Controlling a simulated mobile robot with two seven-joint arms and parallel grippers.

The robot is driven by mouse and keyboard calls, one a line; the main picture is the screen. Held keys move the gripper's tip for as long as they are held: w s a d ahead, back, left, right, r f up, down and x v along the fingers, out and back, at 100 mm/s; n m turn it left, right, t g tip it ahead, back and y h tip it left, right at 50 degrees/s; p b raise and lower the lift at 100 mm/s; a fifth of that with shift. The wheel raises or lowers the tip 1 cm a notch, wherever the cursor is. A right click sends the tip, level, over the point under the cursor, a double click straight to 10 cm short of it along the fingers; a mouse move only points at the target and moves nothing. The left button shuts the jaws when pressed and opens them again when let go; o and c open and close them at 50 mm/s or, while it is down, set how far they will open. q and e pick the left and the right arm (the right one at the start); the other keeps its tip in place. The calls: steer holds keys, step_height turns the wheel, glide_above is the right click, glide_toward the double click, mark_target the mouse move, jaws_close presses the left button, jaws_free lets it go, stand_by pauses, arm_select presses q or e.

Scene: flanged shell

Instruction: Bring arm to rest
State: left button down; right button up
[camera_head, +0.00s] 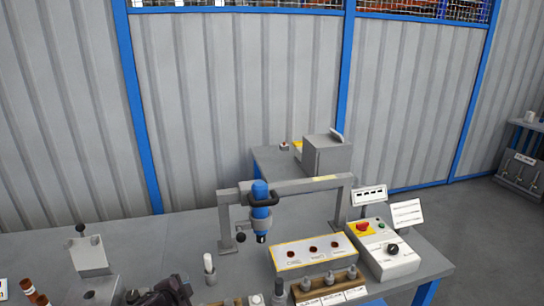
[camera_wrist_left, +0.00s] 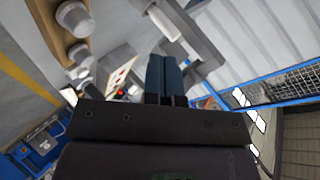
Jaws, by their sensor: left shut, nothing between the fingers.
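My left gripper (camera_wrist_left: 167,62) shows in the left wrist view with its two dark fingers shut together and nothing between them. It points over the workbench (camera_head: 150,235), and no object touches the fingertips there. In the head view a dark part of my left arm shows at the bottom edge, left of the middle; its fingertips cannot be made out. My right gripper is in neither view.
A blue tool (camera_head: 262,205) hangs from a grey frame over the bench. A grey fixture (camera_head: 88,256) stands left.

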arm_select(q)
steer(key=s+d+r+n+t+h+b, duration=0.1)
steer(key=s+d+n, duration=0.15)
steer(key=s, duration=0.25)
steer(key=s+d+r+n+t+h, duration=0.1)
steer(key=s+d+n+h, duration=0.1)
steer(key=s+n, duration=0.3)
steer(key=s+a+f+n+g+y+b, duration=0.1)
steer(key=s+a+f+n+y, duration=0.1)
steer(key=s, duration=0.8)
steer(key=s+a+f+n+g+y+b, duration=0.1)
steer(key=s+a+f+n+y, duration=0.1)
steer(key=s+f, duration=0.5)
steer(key=s+a+n, duration=0.1)
steer(key=s+a, duration=0.1)
steer(key=s, duration=0.1)
steer(key=shift+a+f, duration=0.15)
steer(key=shift+a, duration=0.15)
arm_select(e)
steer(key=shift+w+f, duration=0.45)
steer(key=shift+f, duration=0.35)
